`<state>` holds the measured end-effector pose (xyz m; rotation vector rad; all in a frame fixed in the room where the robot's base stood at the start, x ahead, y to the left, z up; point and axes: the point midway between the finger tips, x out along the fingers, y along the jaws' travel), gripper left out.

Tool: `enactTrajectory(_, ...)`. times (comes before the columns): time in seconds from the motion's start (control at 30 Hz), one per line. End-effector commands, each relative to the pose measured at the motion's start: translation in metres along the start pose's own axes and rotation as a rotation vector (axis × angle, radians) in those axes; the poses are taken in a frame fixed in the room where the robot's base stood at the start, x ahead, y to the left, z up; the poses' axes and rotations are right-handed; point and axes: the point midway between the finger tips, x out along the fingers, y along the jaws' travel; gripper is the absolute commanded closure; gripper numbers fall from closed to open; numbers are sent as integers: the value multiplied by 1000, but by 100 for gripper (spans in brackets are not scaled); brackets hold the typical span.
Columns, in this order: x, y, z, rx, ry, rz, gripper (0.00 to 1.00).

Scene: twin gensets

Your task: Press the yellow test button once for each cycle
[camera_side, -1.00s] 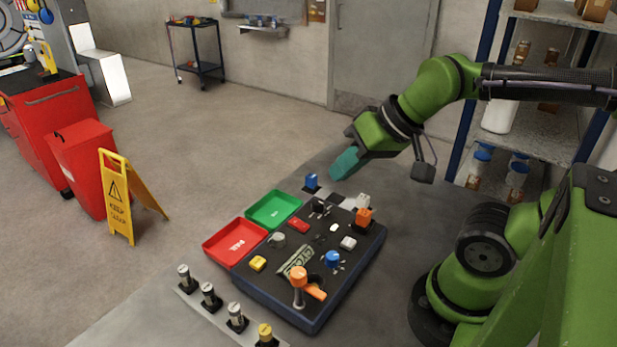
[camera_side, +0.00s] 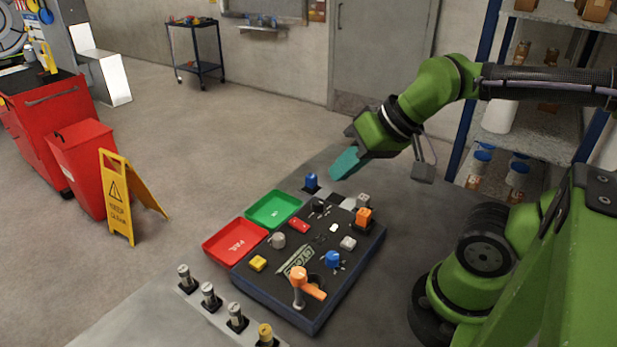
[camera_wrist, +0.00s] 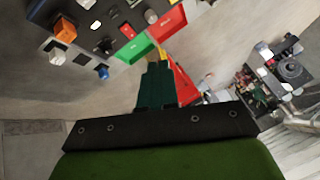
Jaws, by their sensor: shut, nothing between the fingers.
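The yellow test button (camera_side: 257,263) sits at the left corner of the dark control panel (camera_side: 318,313), beside the red tray, in the side view. It is a small square cap. My gripper (camera_side: 346,163) has teal fingers that are shut and empty. It hangs above the far end of the table, beyond the panel and well apart from the yellow button. In the wrist view the shut fingers (camera_wrist: 157,84) point towards the trays, and part of the panel shows at the upper left. I cannot make out the yellow button there.
A green tray (camera_side: 262,222) and a red tray (camera_side: 223,254) stand along the panel's left side. An orange-handled lever (camera_side: 299,275) rises at its near end. Blue, red, white and orange controls crowd the top. Several posts line the near left; a blue knob (camera_side: 311,180) stands behind.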

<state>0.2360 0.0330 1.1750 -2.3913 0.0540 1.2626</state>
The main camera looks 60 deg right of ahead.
Motion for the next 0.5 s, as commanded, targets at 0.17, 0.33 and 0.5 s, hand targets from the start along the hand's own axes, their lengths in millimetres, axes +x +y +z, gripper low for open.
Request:
enactTrajectory(0.17, 0, 0, 0, 0, 0, 0, 100)
enactTrajectory(0.33, 0, 0, 0, 0, -1, 0, 100)
enactTrajectory(0.5, 13, 4, 3, 13, -52, 21, 100)
